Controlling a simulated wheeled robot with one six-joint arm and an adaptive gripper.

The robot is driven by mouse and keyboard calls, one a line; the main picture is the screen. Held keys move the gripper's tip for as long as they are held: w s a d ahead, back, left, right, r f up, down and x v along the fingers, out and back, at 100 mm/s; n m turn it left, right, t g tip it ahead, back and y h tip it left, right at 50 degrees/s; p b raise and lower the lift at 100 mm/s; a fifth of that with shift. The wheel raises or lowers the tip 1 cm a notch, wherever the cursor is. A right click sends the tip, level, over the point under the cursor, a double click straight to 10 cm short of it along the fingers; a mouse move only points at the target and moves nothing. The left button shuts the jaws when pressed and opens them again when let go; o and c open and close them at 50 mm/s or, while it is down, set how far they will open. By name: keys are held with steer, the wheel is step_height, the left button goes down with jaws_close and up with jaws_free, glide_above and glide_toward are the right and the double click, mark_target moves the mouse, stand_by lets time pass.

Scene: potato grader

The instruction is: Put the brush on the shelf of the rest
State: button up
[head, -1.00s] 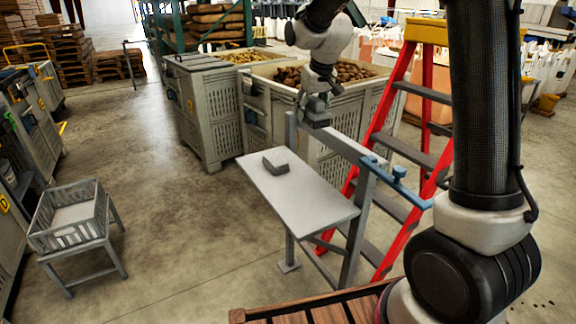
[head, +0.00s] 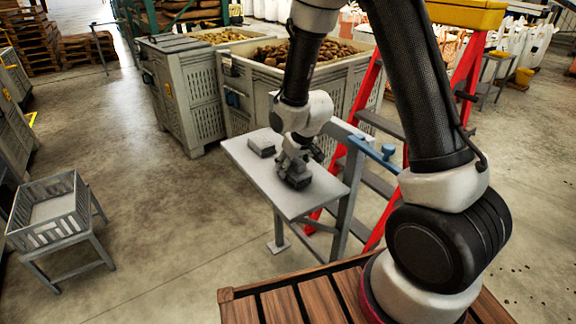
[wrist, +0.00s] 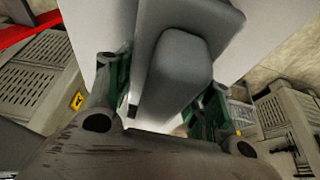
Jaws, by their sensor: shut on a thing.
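The grey brush (head: 299,183) is in my gripper (head: 293,172), low over the right part of the rest's pale grey shelf (head: 243,158). In the wrist view the brush (wrist: 172,85) shows as a smooth grey body between the two fingers of my gripper (wrist: 160,108), with a wider grey part beyond it. My gripper is shut on it. I cannot tell whether the brush touches the shelf; its underside is hidden.
A small grey block (head: 262,147) lies on the shelf's far left part. A red ladder (head: 367,155) stands close to the right. Potato crates (head: 240,98) are behind. A grey basket on a stand (head: 48,228) is at left; floor between is clear.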

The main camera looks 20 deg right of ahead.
steer(key=shift+f, duration=0.3)
steer(key=shift+f, duration=0.15)
steer(key=o, duration=1.1)
